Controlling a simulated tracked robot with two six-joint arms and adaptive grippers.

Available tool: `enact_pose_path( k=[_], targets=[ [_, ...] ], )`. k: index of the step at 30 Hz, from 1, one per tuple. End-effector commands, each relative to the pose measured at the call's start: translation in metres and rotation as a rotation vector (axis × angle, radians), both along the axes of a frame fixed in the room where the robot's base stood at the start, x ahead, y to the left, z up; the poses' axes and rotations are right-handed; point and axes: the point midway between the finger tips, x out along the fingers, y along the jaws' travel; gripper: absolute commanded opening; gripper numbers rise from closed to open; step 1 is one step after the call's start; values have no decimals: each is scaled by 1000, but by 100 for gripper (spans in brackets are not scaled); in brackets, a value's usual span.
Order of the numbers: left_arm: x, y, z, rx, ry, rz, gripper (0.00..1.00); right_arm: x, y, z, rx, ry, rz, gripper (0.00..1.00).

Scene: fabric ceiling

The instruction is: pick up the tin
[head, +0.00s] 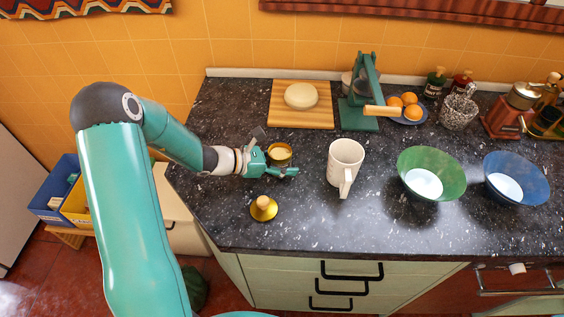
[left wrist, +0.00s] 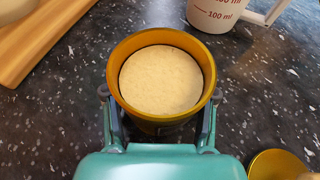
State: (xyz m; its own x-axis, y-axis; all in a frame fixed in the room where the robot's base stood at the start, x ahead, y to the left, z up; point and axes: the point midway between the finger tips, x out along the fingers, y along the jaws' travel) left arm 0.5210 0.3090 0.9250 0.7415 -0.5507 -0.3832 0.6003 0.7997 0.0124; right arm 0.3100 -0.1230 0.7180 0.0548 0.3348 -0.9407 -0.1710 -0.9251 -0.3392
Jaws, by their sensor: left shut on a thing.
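The tin (head: 280,151) is a small round golden-yellow container, open at the top, with a pale cream content inside. It is upright on or just above the dark speckled counter, left of the white mug. In the left wrist view the tin (left wrist: 205,62) sits between the two fingers of my left gripper (left wrist: 160,122), which is shut on it. In the head view my left gripper (head: 278,169) reaches in from the left at the tin. Whether the tin touches the counter is hard to tell. My right gripper is not in view.
A golden lid with a knob (head: 263,209) lies in front of the tin. A white measuring mug (head: 345,164) stands to the right, then a green bowl (head: 442,164) and a blue bowl (head: 530,190). A wooden board (head: 285,118) and a green press (head: 361,112) are behind.

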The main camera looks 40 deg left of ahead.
Motion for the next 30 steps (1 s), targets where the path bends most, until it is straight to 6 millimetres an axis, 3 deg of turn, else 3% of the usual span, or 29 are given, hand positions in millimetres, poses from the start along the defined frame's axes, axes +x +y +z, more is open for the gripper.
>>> enact_pose_path(
  k=[8,14,24,30],
  targets=[
    [0,0,7,1,-3,0,14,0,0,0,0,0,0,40],
    [0,0,32,4,-7,0,14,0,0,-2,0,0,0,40],
    [0,1,126,7,-10,-1,14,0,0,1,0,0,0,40],
    [0,1,171,4,-6,0,14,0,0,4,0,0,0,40]
  ],
)
